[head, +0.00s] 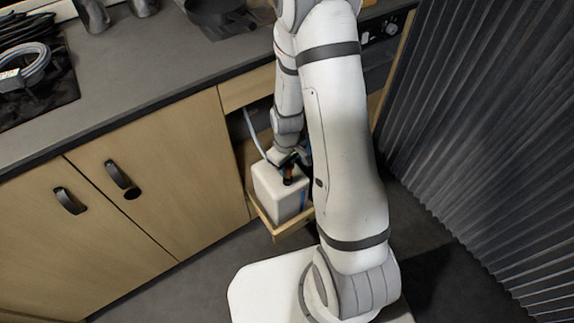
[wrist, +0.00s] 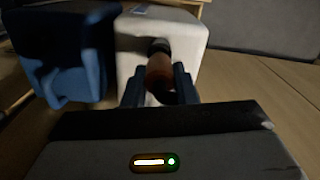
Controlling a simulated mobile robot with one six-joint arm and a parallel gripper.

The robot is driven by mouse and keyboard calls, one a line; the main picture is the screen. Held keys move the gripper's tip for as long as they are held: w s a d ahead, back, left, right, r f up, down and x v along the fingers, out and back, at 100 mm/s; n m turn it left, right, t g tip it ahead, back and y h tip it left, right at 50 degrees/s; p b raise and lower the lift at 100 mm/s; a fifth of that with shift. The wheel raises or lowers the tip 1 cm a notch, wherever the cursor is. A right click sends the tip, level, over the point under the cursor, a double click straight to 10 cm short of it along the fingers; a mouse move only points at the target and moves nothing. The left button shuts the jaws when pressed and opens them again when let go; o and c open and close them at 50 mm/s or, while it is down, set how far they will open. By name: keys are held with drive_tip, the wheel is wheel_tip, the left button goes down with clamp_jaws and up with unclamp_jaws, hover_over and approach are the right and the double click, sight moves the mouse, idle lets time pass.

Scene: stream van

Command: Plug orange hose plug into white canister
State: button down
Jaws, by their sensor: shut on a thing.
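The white canister (head: 280,197) stands in a pulled-out wooden drawer (head: 262,215) below the counter. In the wrist view it (wrist: 192,35) fills the upper middle. The orange hose plug (wrist: 159,75) is between the two dark fingers of my gripper (wrist: 160,90), which is shut on it. The plug's far end meets a dark round part (wrist: 158,46) at the canister; I cannot tell whether it is seated in it. In the head view my gripper (head: 290,162) is above the canister's top, with the orange plug (head: 289,173) just below it.
A blue canister (wrist: 68,55) stands left of the white one in the wrist view. A pale hose (head: 253,132) runs down inside the cabinet opening. Closed cabinet doors (head: 140,190) are on the left, and a dark corrugated curtain (head: 480,130) is on the right.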

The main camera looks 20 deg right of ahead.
drive_tip(key=shift+f+b, duration=1.1)
drive_tip(key=shift+f, duration=0.3)
drive_tip(key=c, duration=1.1)
unclamp_jaws()
drive_tip(key=shift+r, duration=0.1)
drive_tip(key=shift+r+p, duration=0.85)
drive_tip(key=shift+r, duration=3.05)
